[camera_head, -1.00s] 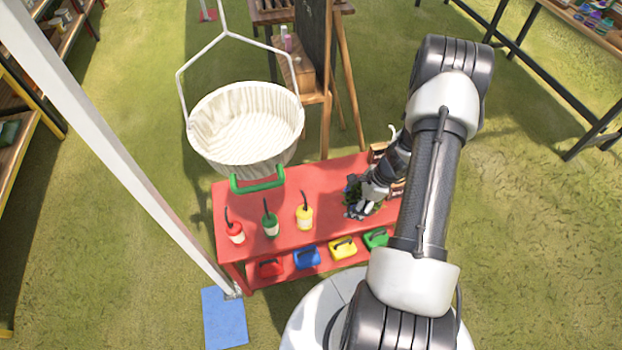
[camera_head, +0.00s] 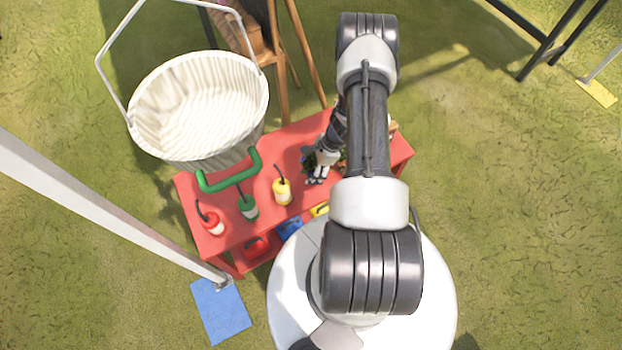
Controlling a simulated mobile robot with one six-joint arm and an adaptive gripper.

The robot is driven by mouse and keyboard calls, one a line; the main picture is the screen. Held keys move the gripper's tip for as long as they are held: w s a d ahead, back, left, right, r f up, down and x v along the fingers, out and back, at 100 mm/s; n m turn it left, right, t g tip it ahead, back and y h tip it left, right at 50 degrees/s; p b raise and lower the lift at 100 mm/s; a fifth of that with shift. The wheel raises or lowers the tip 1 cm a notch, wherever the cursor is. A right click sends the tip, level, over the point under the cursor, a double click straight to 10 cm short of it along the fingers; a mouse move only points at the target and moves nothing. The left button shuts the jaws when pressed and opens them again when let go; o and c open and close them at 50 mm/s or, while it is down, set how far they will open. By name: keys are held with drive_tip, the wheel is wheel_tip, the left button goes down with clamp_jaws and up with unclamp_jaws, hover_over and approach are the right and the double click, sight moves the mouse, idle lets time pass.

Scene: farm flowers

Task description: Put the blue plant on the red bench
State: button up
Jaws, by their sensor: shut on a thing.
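The red bench (camera_head: 398,152) stands ahead of my base, with a flat top and a lower shelf. My arm and gripper hide part of the plant. I cannot tell whether the plant touches the bench top.
Red (camera_head: 211,222), green (camera_head: 248,207) and yellow (camera_head: 282,191) bottles stand on the bench's left half.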

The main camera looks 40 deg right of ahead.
drive_tip(key=shift+w+f+b, duration=0.1)
drive_tip(key=shift+f+b, duration=0.7)
drive_tip(key=shift+f, duration=2.2)
drive_tip(key=shift+f, duration=0.2)
drive_tip(key=o, duration=1.3)
drive_tip(key=shift+o, duration=0.2)
drive_tip(key=shift+r, duration=0.15)
drive_tip(key=p+v, duration=0.4)
drive_tip(key=v, duration=0.8)
